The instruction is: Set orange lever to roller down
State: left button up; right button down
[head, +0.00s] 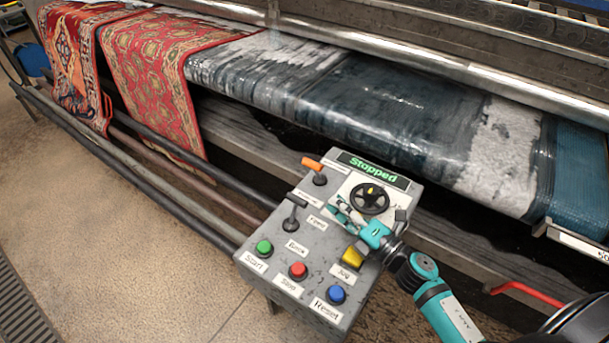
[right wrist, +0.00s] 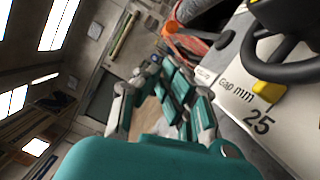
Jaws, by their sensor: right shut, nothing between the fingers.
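The orange lever (head: 312,164) stands at the far left of the grey control box (head: 315,255), with its orange handle on a dark base. It also shows at the top of the right wrist view (right wrist: 188,38), beyond the fingers. My right gripper (head: 338,208) is shut and empty over the box, between the black lever (head: 294,206) and the black handwheel (head: 371,198). It is apart from the orange lever, below and right of it in the head view. The fingers also show in the right wrist view (right wrist: 168,78). My left gripper is not in view.
The display (head: 373,168) reads "Stopped". Green (head: 264,248), red (head: 298,270) and blue (head: 336,294) buttons line the box front; a yellow jog button (head: 353,256) sits beside my arm. A wet roller-borne rug (head: 390,110) and red rugs (head: 155,70) lie behind.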

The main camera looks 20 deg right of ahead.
jog(key=shift+x, duration=0.75)
jog(key=p+x, duration=0.2)
jog(key=x, duration=0.6)
jog(key=shift+w, duration=0.25)
jog(key=shift+w+a, duration=0.1)
jog(key=shift+a, duration=0.05)
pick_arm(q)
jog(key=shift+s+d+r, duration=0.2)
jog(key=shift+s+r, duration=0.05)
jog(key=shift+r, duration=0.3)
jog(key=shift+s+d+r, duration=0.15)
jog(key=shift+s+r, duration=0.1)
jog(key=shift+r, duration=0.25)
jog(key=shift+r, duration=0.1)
